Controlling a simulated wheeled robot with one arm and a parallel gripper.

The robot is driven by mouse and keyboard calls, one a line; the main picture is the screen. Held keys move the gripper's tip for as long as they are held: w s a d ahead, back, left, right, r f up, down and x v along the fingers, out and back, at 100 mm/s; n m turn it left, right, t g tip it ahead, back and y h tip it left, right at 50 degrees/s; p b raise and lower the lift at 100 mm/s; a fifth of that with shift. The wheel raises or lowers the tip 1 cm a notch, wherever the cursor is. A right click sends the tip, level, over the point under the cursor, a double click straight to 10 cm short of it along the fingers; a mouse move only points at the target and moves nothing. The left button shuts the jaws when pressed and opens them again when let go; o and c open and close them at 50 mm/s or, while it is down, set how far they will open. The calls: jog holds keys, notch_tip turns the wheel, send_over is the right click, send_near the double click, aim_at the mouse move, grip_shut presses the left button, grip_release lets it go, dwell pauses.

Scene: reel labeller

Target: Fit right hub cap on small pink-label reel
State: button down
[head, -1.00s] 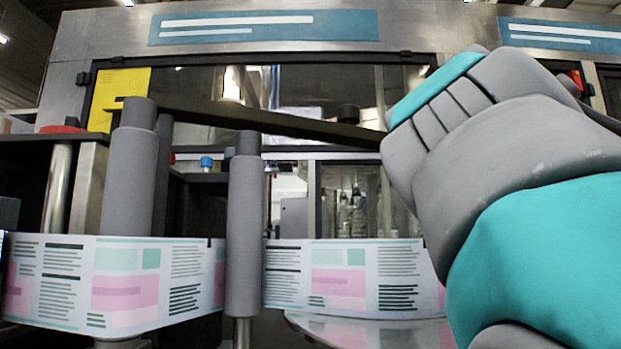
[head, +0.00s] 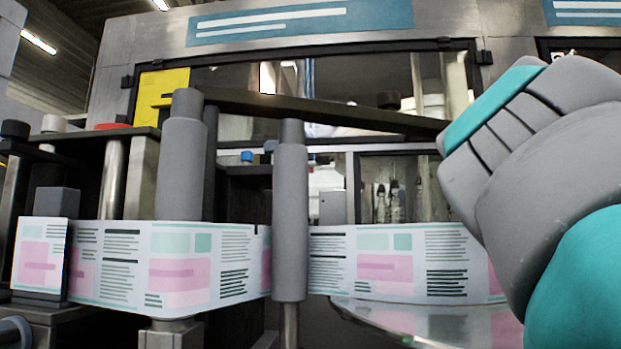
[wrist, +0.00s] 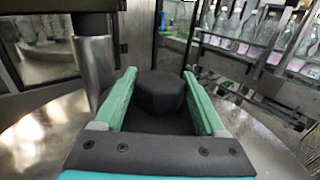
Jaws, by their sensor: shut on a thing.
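In the wrist view, my gripper (wrist: 159,74) has its two teal fingers on either side of a dark round cap (wrist: 160,93). It is shut on this cap, which looks like a hub cap. The cap's lower part lies low between the fingers. The head view shows my arm at the right but not the gripper or the cap. A web of pink-and-green labels (head: 390,262) runs around grey rollers in the head view. I cannot make out the small pink-label reel itself in either view.
A round metal plate (head: 372,312) lies below the web. In the wrist view, a metal post (wrist: 94,62) stands left of the fingers and bottles (wrist: 245,32) stand upper right.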

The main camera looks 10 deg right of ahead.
jog(key=shift+f, duration=0.15)
grip_release()
dwell(0.4)
jog(key=shift+r+p, duration=1.1)
jog(key=shift+r, duration=3.55)
jog(key=shift+w, duration=0.1)
